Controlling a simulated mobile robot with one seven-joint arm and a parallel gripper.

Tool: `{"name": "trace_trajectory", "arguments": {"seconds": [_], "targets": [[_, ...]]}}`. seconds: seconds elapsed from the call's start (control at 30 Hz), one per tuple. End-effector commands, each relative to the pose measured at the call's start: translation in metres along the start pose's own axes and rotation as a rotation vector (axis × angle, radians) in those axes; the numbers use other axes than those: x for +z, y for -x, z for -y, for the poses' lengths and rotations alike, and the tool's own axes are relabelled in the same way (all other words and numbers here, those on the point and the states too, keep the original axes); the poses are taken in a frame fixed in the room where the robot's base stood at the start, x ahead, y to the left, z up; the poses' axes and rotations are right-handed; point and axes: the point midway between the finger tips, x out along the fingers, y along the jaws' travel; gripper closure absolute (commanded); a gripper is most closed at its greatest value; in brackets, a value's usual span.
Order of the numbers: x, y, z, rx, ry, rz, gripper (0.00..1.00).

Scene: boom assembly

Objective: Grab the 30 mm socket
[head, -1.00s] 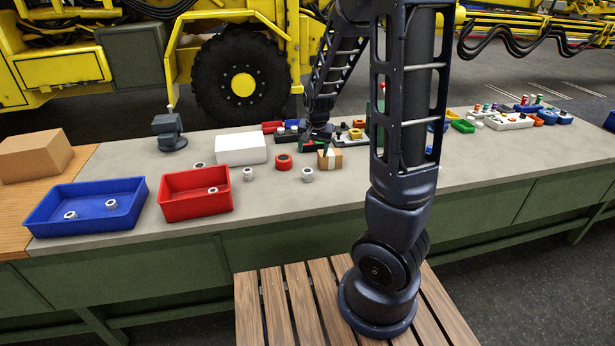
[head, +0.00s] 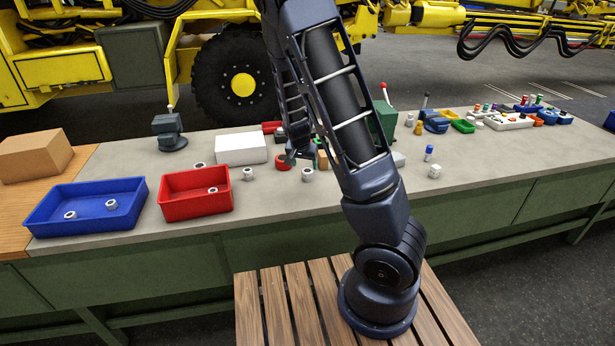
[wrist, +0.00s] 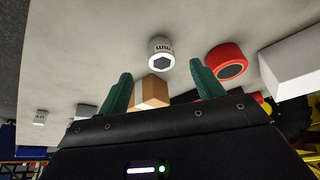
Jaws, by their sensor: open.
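A light grey socket (wrist: 161,53) with a dark hexagonal opening stands on the bench, ahead of and between my fingers in the wrist view. It has a small marking I cannot read, so its size is not certain. It appears to be the socket (head: 307,175) just in front of my gripper (head: 292,158) in the head view. My gripper (wrist: 158,92) has its two green fingers apart, with nothing held between them. Similar sockets stand near the white box (head: 248,174) and lie in the blue tray (head: 70,215) and red tray (head: 213,190).
A red ring-shaped part (wrist: 227,62) stands close beside the socket, with a white box (wrist: 292,66) beyond it. A small cardboard box (wrist: 151,92) is near the fingers. Other parts stand at the bench's right.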

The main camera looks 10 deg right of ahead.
Motion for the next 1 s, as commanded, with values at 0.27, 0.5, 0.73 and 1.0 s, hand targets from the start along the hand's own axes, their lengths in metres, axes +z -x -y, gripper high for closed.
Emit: {"name": "trace_trajectory", "arguments": {"seconds": [0.27,0.5,0.73,1.0], "targets": [[-0.001,-0.025,-0.001,0.002,-0.002,0.001,0.33],[-0.001,-0.034,-0.001,0.001,-0.001,0.001,0.33],[-0.006,-0.047,-0.001,0.002,-0.002,0.002,0.33],[-0.014,-0.074,-0.001,0.002,-0.001,0.002,0.33]]}}
